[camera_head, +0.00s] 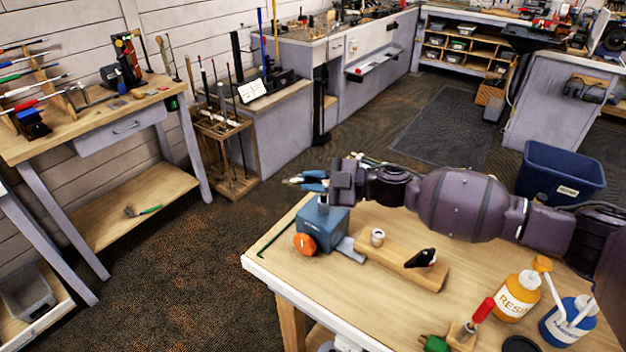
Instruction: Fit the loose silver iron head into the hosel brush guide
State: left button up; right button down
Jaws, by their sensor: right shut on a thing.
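My right arm reaches in from the right above the bench, and my right gripper (312,181) points left, with blue fingers. It is shut on a small silver piece (293,180), which looks like the iron head, held in the air near the bench's far left corner. A blue box (318,226) with an orange knob and grey foot stands just below the gripper. In front of it a wooden block (398,264) carries a short pale cylinder (377,236) and a black piece (420,258). Which of these is the hosel brush guide I cannot tell. My left gripper is out of view.
On the bench (350,290) stand an orange-and-white bottle (518,294), a blue-and-white bottle (567,322) and a red-handled tool (483,309). A thin green rod (275,240) lies near the left edge. The bench's front middle is clear. A dark blue bin (561,172) stands behind.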

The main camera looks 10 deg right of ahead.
jog(key=shift+f+b, duration=0.4)
jog(key=shift+f, duration=0.45)
jog(key=c, duration=1)
grip_release()
jog(key=shift+c, duration=0.2)
jog(key=shift+f, duration=0.1)
jog(key=shift+s+d, duration=0.1)
jog(key=b+v, duration=0.1)
jog(key=v, duration=0.9)
jog(key=shift+d, duration=0.35)
jog(key=shift+r, duration=0.25)
